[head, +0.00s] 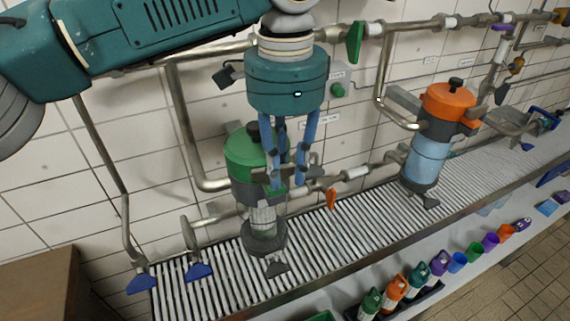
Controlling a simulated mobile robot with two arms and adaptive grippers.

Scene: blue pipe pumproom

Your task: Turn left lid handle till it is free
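The left vessel has a green lid (241,155) with a black handle (253,130) on top and a clear lower part (263,217). My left gripper (289,183), a teal body with blue fingers, points down in front of the right side of this lid. Its fingers are apart with a gap between them, and I see nothing held. They hide part of the lid and the dark clamp at its side. Whether a fingertip touches the vessel I cannot tell. My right gripper is not in view.
A second vessel with an orange lid (447,102) stands to the right on the slatted bench (335,228). Metal pipes (187,125) run along the tiled wall. Valves with blue handles (199,271) sit at the left. Bottles and cups (418,275) stand on the lower shelf.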

